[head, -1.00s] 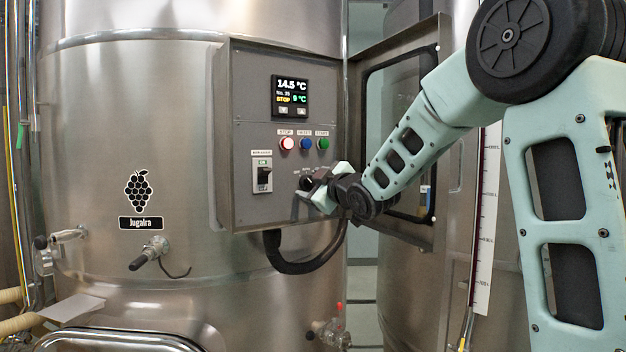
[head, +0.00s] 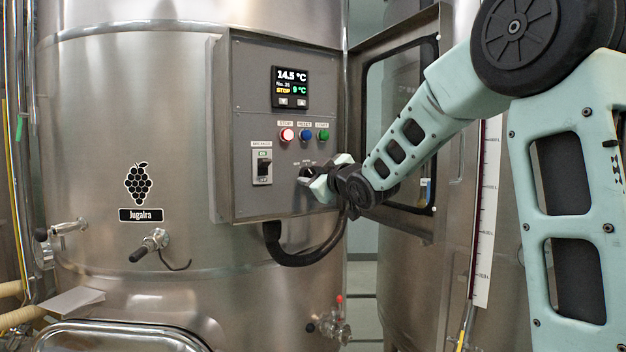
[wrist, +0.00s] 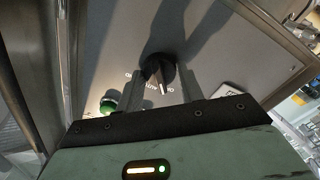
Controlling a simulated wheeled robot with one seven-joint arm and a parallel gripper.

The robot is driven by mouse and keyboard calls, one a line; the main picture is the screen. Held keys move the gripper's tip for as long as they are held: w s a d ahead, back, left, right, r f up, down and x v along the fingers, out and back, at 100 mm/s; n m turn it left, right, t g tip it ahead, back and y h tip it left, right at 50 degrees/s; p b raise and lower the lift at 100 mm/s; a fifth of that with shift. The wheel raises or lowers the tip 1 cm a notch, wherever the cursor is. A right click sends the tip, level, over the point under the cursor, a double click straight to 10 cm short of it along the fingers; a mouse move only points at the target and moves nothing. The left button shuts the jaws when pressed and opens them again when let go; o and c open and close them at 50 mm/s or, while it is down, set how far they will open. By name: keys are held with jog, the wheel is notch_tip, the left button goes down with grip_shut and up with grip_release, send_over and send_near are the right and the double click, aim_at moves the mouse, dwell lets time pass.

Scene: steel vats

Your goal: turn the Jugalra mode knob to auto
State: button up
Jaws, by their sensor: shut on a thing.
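The Jugalra tank carries its name plate (head: 141,214) under a grape logo on the steel wall. Its grey control box (head: 285,210) is to the right with its door swung open. The mode knob (wrist: 158,66) is black and round, at the lower right of the panel. My gripper (head: 312,181) reaches it from the right. In the wrist view its two fingers (wrist: 168,84) stand on either side of the knob, shut on it.
A breaker switch (head: 263,166) sits to the left. The open door (head: 437,130) stands close behind my arm. A black cable hangs below the box.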

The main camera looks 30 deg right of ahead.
jog(key=shift+m+b, duration=0.85)
jog(key=shift+m, duration=2.65)
jog(key=shift+d, duration=0.1)
jog(key=o, duration=1)
jog(key=shift+s, duration=0.1)
jog(key=s+p, duration=0.1)
jog(key=s, duration=0.4)
jog(key=s+p, duration=0.2)
jog(key=s, duration=0.4)
jog(key=s+p, duration=0.1)
jog(key=s, duration=0.5)
jog(key=shift+s+a, duration=0.1)
jog(key=shift+a, duration=0.25)
